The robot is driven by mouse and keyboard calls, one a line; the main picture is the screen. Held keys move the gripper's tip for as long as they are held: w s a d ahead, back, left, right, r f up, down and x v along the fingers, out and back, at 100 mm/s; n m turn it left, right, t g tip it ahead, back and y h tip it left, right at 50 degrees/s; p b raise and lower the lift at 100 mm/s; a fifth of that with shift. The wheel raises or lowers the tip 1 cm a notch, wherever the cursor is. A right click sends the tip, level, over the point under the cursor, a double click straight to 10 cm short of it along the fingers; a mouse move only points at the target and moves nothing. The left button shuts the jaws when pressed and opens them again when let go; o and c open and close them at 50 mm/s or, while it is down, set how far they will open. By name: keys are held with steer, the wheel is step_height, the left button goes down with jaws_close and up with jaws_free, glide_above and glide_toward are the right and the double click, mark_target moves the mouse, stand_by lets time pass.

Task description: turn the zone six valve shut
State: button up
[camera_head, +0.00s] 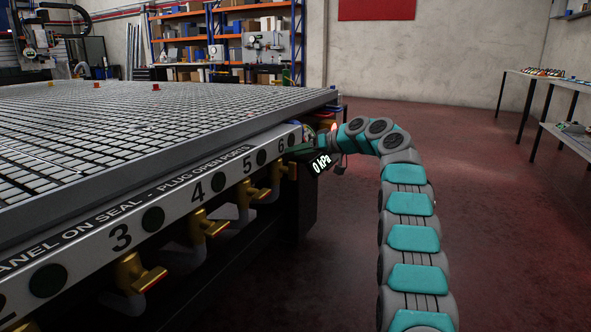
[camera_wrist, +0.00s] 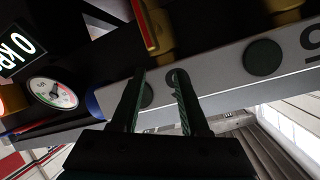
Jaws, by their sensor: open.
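The zone six valve (camera_head: 287,169) is a brass valve under the 6 at the far end of the table's front panel. In the wrist view its brass body (camera_wrist: 163,42) and a red-edged handle are at the top, beyond my fingertips. My gripper (camera_head: 300,149) is at that end of the panel, small and partly hidden in the head view. In the wrist view my gripper (camera_wrist: 159,72) is open, with nothing held between its two dark fingers. The fingers lie in front of the panel near its 6, apart from the handle as far as I can see.
A 0 kPa display (camera_head: 321,164) and a round gauge (camera_wrist: 52,93) sit beside the panel's end. More brass valves (camera_head: 208,225) line the panel under the gridded table (camera_head: 150,125). The floor (camera_head: 500,210) to the right is open. Shelves stand behind.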

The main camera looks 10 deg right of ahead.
mark_target(293, 180)
steer(key=s+d+f+n+t+y+b, duration=0.1)
steer(key=s+d+f+n+y+b, duration=0.25)
steer(key=d+f+n, duration=0.2)
steer(key=shift+n+y, duration=0.35)
steer(key=shift+y, duration=0.1)
steer(key=shift+p+x, duration=0.3)
steer(key=shift+x, duration=3.85)
steer(key=shift+s+a+r, duration=0.1)
steer(key=shift+s+r, duration=0.1)
jaws_close()
